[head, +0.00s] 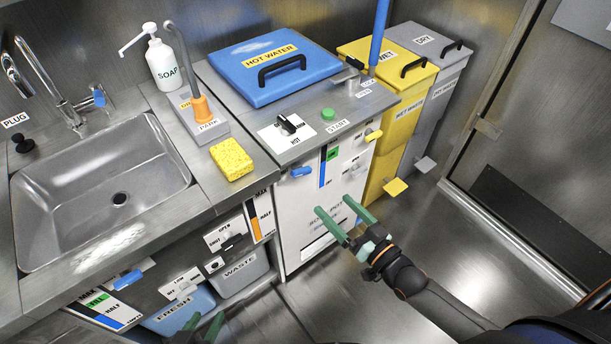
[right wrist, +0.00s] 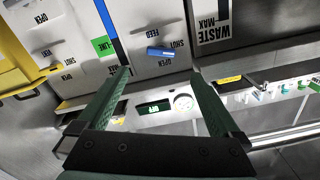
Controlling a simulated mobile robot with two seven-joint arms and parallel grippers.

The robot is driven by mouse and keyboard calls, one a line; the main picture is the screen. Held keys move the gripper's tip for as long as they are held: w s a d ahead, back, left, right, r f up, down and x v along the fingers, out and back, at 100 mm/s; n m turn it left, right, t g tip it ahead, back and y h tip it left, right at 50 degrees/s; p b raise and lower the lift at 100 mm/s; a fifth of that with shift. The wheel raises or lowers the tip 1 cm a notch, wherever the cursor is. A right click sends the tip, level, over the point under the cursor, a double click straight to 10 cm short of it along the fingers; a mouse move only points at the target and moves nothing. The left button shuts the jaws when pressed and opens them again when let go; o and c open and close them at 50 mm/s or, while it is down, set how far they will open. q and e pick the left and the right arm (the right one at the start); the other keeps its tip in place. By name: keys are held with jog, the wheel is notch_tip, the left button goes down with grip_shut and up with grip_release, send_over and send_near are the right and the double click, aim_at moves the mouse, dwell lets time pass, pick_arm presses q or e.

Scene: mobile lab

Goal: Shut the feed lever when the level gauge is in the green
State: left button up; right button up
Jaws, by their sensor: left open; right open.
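The feed lever has a blue handle (head: 301,171) on the front of the white hot water unit (head: 300,215). It also shows in the right wrist view (right wrist: 165,52), lying crosswise, with FEED, SHUT and OPEN printed around it. The level gauge (head: 322,172) is a vertical strip right of the lever, blue below and black above, with a green LINE label beside it. In the right wrist view the blue (right wrist: 106,18) ends near the green label's (right wrist: 103,46) lower edge. My right gripper (head: 334,219) is open and empty in front of the unit, apart from the lever. My left gripper (head: 203,325) is open at the bottom edge.
A sink (head: 95,190) and a yellow sponge (head: 231,158) are at the left. Yellow (head: 390,125) and grey (head: 437,100) bins stand right of the unit. Another blue lever (head: 128,279) is under the sink. The floor at right is clear.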

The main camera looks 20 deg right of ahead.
aim_at(304, 174)
jog(key=b+x, duration=0.1)
jog(key=x, duration=1.1)
jog(key=shift+a+b, duration=0.1)
jog(key=shift+b, duration=0.25)
jog(key=shift+c, duration=0.2)
jog(key=c, duration=1.3)
jog(key=shift+r+n+p, duration=0.2)
jog(key=shift+n+p, duration=0.2)
jog(key=shift+n, duration=0.9)
jog(key=shift+f+n+p, duration=0.15)
jog(key=shift+n+p, duration=0.15)
jog(key=shift+n, duration=0.4)
